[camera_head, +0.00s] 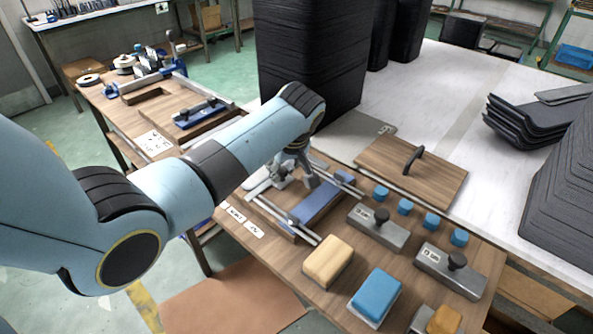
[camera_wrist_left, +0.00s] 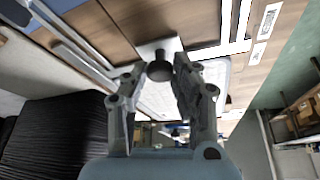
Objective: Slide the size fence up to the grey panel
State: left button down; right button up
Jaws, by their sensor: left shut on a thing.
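My left gripper (camera_head: 293,172) is over the wooden fixture, and its fingers (camera_wrist_left: 166,75) are shut on the dark knob (camera_wrist_left: 159,68) of the size fence. The fence's light metal base (camera_wrist_left: 146,48) shows under the knob in the wrist view. In the head view, arm and gripper hide most of it. The pale grey panel (camera_head: 260,182) lies on the fixture, partly behind the gripper; it also shows in the wrist view (camera_wrist_left: 213,78), close by the fence. I cannot tell whether they touch. My right gripper is not in view.
A blue bar (camera_head: 320,205) crosses the fixture between metal rails (camera_head: 303,236). A wooden board with a black handle (camera_head: 410,168), blue knobs (camera_head: 405,206) and metal blocks with knobs (camera_head: 378,229) stand to the right. A black stack (camera_head: 312,55) rises behind.

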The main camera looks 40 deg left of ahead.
pick_arm(q)
jog(key=shift+a, duration=0.1)
jog(key=c, duration=1.1)
grip_release()
jog(key=shift+o, duration=0.2)
jog(key=shift+r, duration=0.1)
jog(key=v, duration=1.1)
jog(key=shift+r, duration=0.35)
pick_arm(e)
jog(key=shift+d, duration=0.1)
pick_arm(q)
jog(key=shift+s, duration=0.15)
